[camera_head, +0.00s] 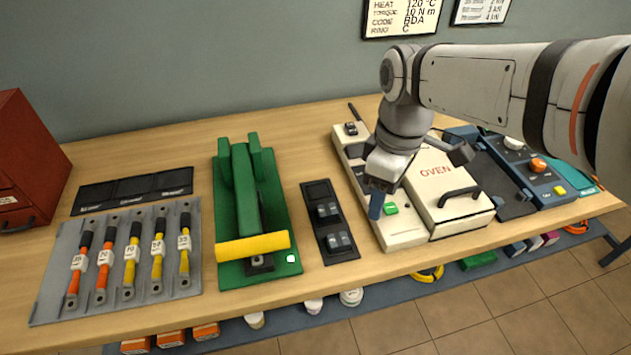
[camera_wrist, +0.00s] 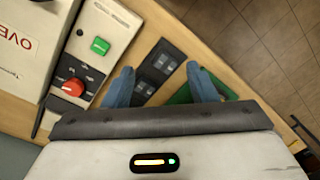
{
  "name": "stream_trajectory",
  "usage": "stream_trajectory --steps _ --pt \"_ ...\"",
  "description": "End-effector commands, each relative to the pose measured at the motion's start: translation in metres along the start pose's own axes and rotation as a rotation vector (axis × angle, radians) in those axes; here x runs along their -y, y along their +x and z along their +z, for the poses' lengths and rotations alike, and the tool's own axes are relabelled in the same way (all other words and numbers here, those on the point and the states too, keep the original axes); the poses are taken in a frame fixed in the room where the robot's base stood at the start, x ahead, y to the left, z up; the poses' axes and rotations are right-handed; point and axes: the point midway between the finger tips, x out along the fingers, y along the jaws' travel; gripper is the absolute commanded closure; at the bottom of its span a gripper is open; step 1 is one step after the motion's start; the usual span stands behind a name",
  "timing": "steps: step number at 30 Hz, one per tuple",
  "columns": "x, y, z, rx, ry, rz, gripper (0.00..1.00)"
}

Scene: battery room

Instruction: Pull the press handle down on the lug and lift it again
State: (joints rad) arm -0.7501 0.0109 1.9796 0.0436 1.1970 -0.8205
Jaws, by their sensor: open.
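The green press (camera_head: 232,262) stands on the bench left of centre. Its yellow handle bar (camera_head: 253,246) runs crosswise at the front end of the green lever (camera_head: 245,190), over the base. A small dark block (camera_head: 259,263) shows just in front of the bar; I cannot make out a lug on it. My gripper (camera_head: 378,205) is open and empty, above the front of the oven unit, well right of the press. In the wrist view its blue fingers (camera_wrist: 160,70) are apart, and part of the green press (camera_wrist: 182,95) shows between and behind them.
Right of the press lies a black two-slot tray (camera_head: 328,222). The oven (camera_head: 447,195) with its lid handle is under my arm. A grey board (camera_head: 60,285) with several labelled cables lies left of the press. A red cabinet (camera_head: 30,165) stands far left.

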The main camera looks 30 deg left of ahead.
Motion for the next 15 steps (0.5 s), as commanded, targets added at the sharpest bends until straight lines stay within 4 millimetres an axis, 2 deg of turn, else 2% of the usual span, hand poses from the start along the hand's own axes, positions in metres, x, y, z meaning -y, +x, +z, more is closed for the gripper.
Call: stream_trajectory --steps 1,3,6,10,15 --pt "0.013 0.003 -0.032 0.02 -0.141 -0.021 0.48" --pt "0.031 0.005 -0.066 0.042 -0.317 -0.047 0.48" --pt "0.059 0.01 -0.106 0.07 -0.533 -0.08 0.48" --pt "0.087 0.016 -0.139 0.093 -0.722 -0.111 0.48" --pt "0.103 0.021 -0.153 0.104 -0.816 -0.127 0.48"
